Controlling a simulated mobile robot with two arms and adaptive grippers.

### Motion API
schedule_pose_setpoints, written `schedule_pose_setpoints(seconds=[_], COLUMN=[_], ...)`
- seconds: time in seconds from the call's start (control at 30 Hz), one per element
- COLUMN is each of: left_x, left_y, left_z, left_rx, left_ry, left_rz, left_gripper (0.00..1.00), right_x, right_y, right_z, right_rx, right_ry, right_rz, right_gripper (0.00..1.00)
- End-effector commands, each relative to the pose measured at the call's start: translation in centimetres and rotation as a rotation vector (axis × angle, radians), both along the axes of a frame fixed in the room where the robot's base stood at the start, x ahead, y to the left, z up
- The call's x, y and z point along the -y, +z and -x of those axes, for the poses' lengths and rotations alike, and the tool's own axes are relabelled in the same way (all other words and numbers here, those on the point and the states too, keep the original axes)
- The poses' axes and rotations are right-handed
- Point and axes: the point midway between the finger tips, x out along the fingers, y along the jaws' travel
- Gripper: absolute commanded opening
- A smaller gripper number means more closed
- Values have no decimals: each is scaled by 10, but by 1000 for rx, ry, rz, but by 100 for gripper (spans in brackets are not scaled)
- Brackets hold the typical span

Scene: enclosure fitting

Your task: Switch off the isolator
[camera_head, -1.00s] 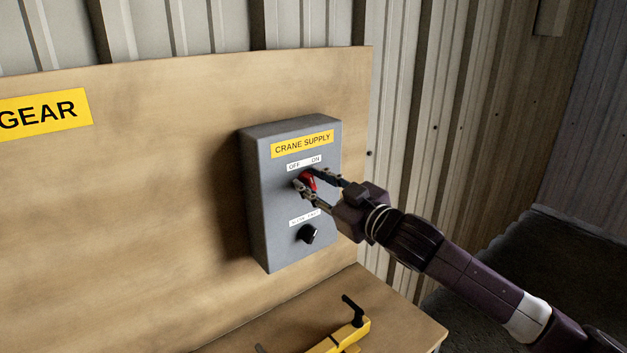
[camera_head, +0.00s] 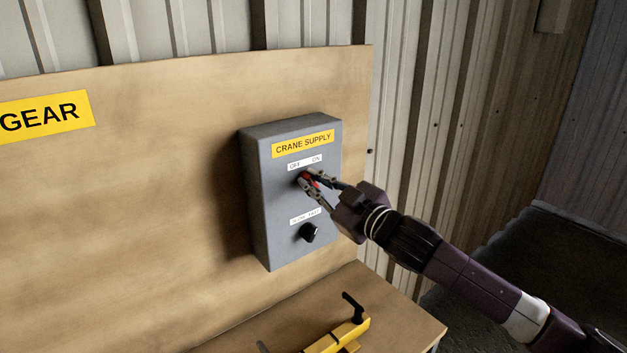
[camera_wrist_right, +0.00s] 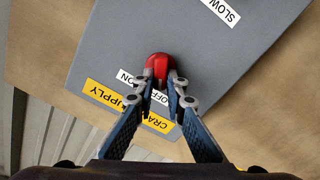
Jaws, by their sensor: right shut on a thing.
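The grey isolator box (camera_head: 270,205), labelled CRANE SUPPLY, is fixed to the wooden board. Its red rotary handle (camera_wrist_right: 157,64) sits below the OFF/ON label (camera_head: 304,162). My right gripper (camera_head: 312,182) is shut on the red handle, one finger on each side. In the right wrist view the fingers (camera_wrist_right: 164,82) grip the handle, and the OFF and ON words show beside them. The fingers partly hide the handle in the head view, so its exact angle is hard to tell. My left gripper is not in view.
A black knob (camera_head: 309,232) under a SLOW/FAST label sits lower on the box. A yellow tool with a black lever (camera_head: 343,335) lies on the wooden bench (camera_head: 399,322) below. The yellow GEAR sign (camera_head: 47,114) is at left. The board between is clear.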

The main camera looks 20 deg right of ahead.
Motion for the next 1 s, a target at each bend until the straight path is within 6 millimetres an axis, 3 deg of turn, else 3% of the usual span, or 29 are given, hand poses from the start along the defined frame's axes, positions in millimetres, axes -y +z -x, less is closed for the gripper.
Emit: schedule_pose_setpoints(seconds=[0.07, 0.1, 0.23, 0.63, 1.0], left_x=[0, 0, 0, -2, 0], left_y=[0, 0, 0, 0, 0], left_z=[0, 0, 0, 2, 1], left_rx=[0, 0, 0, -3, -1], left_ry=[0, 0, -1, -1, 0], left_rz=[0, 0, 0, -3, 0], left_gripper=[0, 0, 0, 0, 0], right_x=[0, 0, 0, 4, 24], right_y=[0, 0, 0, -1, -3], right_z=[0, 0, 0, 8, 65], right_rx=[1, 1, 1, -1, -4], right_ry=[0, 0, 0, -1, -2], right_rz=[3, 2, 2, 2, 4], right_gripper=[0, 16, 29, 29, 29])
